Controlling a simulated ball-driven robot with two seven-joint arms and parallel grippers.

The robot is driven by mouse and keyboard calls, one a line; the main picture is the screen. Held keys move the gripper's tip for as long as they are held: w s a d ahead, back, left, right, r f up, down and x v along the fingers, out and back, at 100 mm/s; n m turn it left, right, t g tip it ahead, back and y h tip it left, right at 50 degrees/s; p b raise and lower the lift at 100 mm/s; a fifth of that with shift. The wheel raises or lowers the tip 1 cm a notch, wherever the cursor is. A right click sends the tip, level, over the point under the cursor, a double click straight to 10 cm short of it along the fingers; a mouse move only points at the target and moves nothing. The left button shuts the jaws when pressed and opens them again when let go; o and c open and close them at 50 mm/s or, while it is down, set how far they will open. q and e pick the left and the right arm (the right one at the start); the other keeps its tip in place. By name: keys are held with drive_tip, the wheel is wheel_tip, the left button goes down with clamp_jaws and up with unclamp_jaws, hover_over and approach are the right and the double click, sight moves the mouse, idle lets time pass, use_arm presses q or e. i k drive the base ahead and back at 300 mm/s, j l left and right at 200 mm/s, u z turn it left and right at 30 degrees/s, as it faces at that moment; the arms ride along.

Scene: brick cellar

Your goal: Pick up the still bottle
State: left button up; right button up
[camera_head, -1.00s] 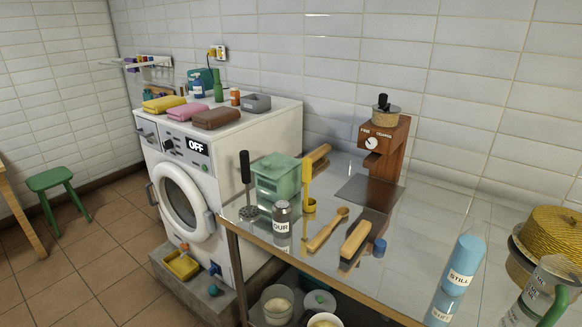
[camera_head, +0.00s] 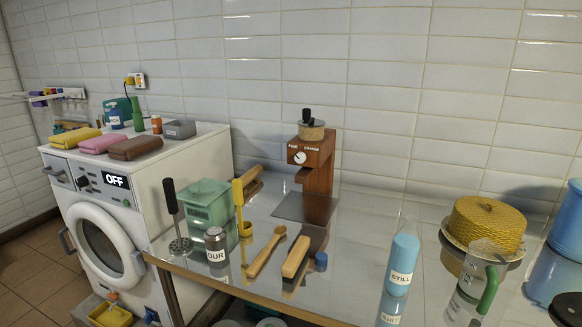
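The still bottle (camera_head: 403,255) is a light blue cylinder with a white label reading STILL. It stands upright on the shiny tabletop (camera_head: 345,290), right of the middle of the head view, and its reflection shows below it. Nothing is touching it. Neither of my grippers can be made out in the view.
Right of the bottle are a clear jug (camera_head: 470,290) with a green handle, a yellow woven dome (camera_head: 487,222) and a blue container (camera_head: 568,225). A dark object (camera_head: 567,308) shows at the lower right.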

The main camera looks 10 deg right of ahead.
sight(406, 246)
drive_tip(key=z, duration=1.65)
